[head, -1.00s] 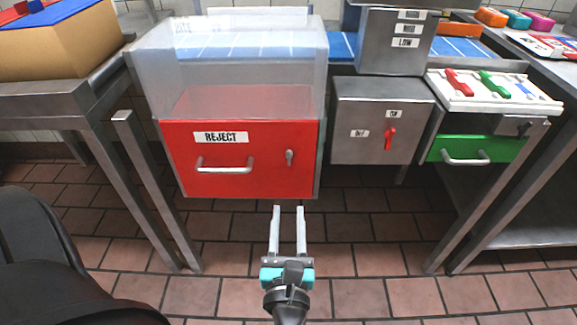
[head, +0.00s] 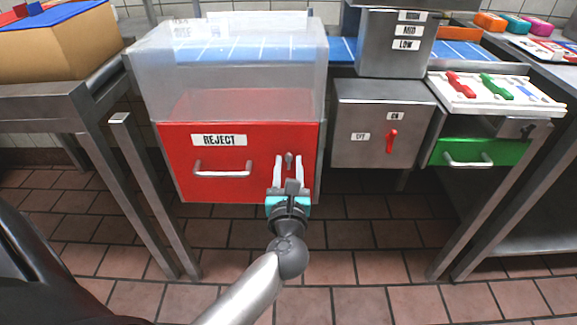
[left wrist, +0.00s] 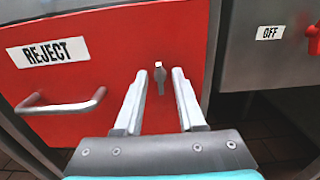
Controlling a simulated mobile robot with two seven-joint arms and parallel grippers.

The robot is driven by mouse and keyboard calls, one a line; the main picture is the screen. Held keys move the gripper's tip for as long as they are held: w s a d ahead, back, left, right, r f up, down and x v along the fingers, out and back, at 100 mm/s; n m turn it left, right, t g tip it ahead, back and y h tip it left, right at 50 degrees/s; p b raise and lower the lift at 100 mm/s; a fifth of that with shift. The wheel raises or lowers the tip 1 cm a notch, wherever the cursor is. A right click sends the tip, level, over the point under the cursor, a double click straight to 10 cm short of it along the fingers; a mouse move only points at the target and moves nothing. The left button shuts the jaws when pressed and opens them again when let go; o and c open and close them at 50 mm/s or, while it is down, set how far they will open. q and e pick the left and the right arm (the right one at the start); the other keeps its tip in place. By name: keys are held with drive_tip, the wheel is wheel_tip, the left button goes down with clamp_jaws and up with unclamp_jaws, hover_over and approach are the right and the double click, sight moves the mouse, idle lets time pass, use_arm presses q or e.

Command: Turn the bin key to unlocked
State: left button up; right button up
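The red reject bin (head: 180,160) has a metal handle (head: 222,174) and a small grey key (head: 289,160) at its right side. The key also shows in the left wrist view (left wrist: 159,74), upright on the red front. My left gripper (head: 291,160) is open, its two fingers pointing at the bin front, one on each side of the key in the picture. In the left wrist view the fingertips (left wrist: 160,72) frame the key with gaps on both sides. I cannot tell whether they reach its depth. My right gripper is not in view.
A grey box with a red switch (head: 391,141) stands right of the bin. A green drawer (head: 463,152) is further right under a white tray (head: 470,99) of coloured tools. Table legs flank the bin. The tiled floor in front is clear.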

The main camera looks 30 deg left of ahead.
use_arm(q)
drive_tip(key=shift+w+a, duration=0.1)
drive_tip(key=shift+w, duration=0.1)
clamp_jaws()
idle(0.5)
